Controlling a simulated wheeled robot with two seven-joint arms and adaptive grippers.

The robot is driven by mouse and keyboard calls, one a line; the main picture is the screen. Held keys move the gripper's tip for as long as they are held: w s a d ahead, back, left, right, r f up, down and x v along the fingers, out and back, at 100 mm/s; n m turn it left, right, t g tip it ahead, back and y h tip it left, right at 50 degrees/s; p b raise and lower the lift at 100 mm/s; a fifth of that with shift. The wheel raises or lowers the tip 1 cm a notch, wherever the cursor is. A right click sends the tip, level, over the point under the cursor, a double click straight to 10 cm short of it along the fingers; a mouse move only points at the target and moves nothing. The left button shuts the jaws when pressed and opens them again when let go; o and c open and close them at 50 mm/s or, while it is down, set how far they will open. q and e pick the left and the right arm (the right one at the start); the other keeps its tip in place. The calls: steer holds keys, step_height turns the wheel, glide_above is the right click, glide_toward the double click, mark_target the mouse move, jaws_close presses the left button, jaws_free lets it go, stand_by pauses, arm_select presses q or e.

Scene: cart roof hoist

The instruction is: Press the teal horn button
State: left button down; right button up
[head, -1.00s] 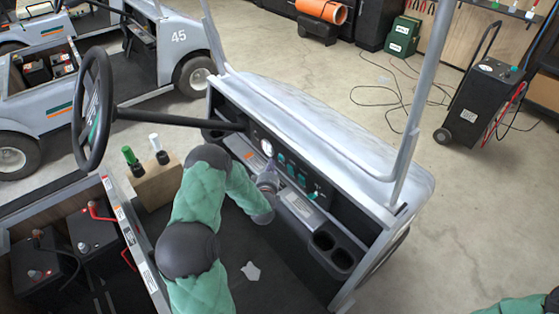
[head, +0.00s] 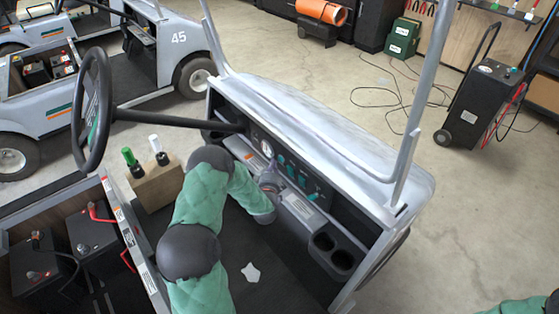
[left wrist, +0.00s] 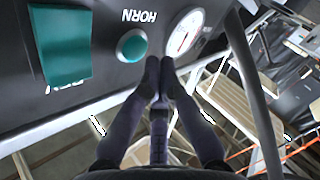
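The teal horn button (left wrist: 131,46) is a round domed button on the dark dash panel in the left wrist view, beside the word HORN, which reads upside down. My left gripper (left wrist: 159,64) has its two dark fingertips together and empty. In the picture the tips lie just right of and below the button; I cannot tell how far they are from the panel. In the head view my left gripper (head: 268,172) is at the dash below the gauge. I cannot pick out the horn button for sure there. My right gripper is out of view.
A round white gauge (left wrist: 185,33) sits right of the button in the left wrist view, and a teal rocker switch (left wrist: 62,45) sits to its left. The steering wheel (head: 92,110) and its column stand left of my left arm. Cup holders (head: 333,251) are at the dash's right.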

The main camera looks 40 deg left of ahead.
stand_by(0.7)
arm_select(q)
steer(key=shift+w+d+b, duration=0.15)
steer(key=shift+w+b, duration=0.2)
steer(key=shift+w, duration=0.05)
steer(key=shift+w+d, duration=0.1)
steer(key=shift+w, duration=0.25)
stand_by(0.6)
steer(key=shift+s, duration=0.15)
steer(key=shift+s+a, duration=0.25)
steer(key=shift+s, duration=0.35)
stand_by(0.4)
steer(key=s, duration=0.2)
steer(key=s+a, duration=0.1)
steer(key=s, duration=0.2)
steer(key=shift+a, duration=0.2)
stand_by(0.8)
